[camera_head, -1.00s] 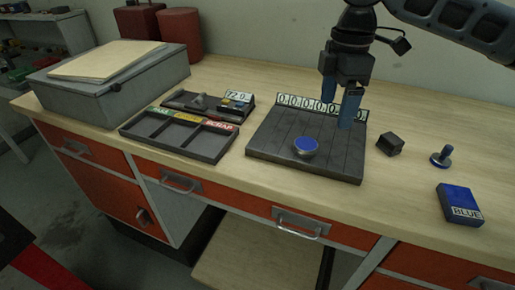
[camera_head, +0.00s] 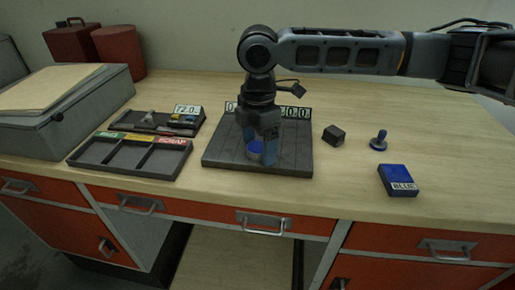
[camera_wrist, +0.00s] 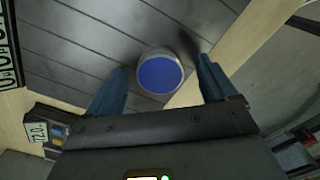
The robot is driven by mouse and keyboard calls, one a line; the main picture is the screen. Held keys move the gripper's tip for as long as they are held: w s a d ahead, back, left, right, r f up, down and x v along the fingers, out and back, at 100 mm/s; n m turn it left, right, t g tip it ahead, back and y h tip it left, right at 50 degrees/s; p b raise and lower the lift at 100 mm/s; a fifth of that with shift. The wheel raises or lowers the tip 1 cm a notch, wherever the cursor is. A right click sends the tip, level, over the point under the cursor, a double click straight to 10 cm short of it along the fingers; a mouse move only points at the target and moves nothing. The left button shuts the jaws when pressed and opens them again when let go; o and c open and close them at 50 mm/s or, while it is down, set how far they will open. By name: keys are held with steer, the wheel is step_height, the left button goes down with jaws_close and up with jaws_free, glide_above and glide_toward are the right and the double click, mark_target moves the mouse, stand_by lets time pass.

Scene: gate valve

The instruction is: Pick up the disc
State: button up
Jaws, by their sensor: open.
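The disc (camera_head: 255,148) is round with a blue top and a grey rim. It rests on the dark slatted plate (camera_head: 222,152) on the bench. In the wrist view the disc (camera_wrist: 160,73) lies between and slightly beyond the two blue fingertips. My gripper (camera_head: 261,150) points down over the plate, with one finger on each side of the disc in the head view. The gripper (camera_wrist: 162,82) is open, with gaps between the disc and both fingers. Whether the fingertips reach down to the plate is unclear.
A dark cube (camera_head: 333,135), a blue-knobbed stamp (camera_head: 379,141) and a blue box marked BLUE (camera_head: 397,180) stand to the right. A sectioned tray (camera_head: 130,157) and a smaller tray with parts (camera_head: 158,122) lie to the left. Number cards (camera_head: 295,113) stand behind the plate.

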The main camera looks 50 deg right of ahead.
steer(key=c, duration=1.4)
